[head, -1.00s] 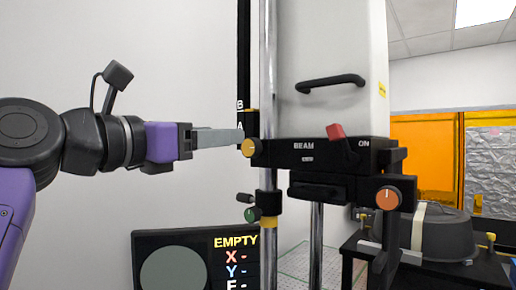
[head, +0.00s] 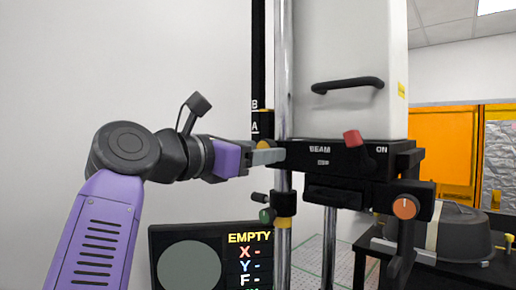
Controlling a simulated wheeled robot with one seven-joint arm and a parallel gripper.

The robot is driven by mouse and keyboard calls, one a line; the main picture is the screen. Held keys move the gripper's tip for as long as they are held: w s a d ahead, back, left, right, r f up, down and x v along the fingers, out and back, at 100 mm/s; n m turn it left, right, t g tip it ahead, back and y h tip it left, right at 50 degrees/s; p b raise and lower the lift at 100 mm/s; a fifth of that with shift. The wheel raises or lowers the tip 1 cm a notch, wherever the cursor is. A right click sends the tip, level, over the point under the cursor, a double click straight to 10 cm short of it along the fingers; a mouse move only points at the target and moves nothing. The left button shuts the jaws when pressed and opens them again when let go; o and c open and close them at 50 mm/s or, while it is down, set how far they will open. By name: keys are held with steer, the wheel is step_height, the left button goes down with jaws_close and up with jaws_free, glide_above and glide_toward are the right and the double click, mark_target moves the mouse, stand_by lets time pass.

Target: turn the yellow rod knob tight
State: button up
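The yellow rod knob (head: 265,144) sits on the bright vertical rod, at the left end of the black beam housing (head: 340,153). Only a small strip of yellow shows above my fingers; the rest is hidden. My gripper (head: 271,157), on the purple wrist, reaches in from the left with its grey fingers in front of the knob and rod. I see the fingers from the side, so I cannot tell whether they touch or grip the knob.
A green knob (head: 266,215) is lower on the rod (head: 284,240). A red lever (head: 352,138) and an orange knob (head: 404,207) are to the right. A dark screen (head: 210,255) reading EMPTY stands below my gripper. The left wall side is clear.

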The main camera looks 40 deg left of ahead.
jaws_close()
steer(key=shift+n, duration=0.3)
steer(key=shift+s+n+p, duration=0.1)
steer(key=shift+n+p, duration=2.25)
steer(key=shift+n, duration=5.95)
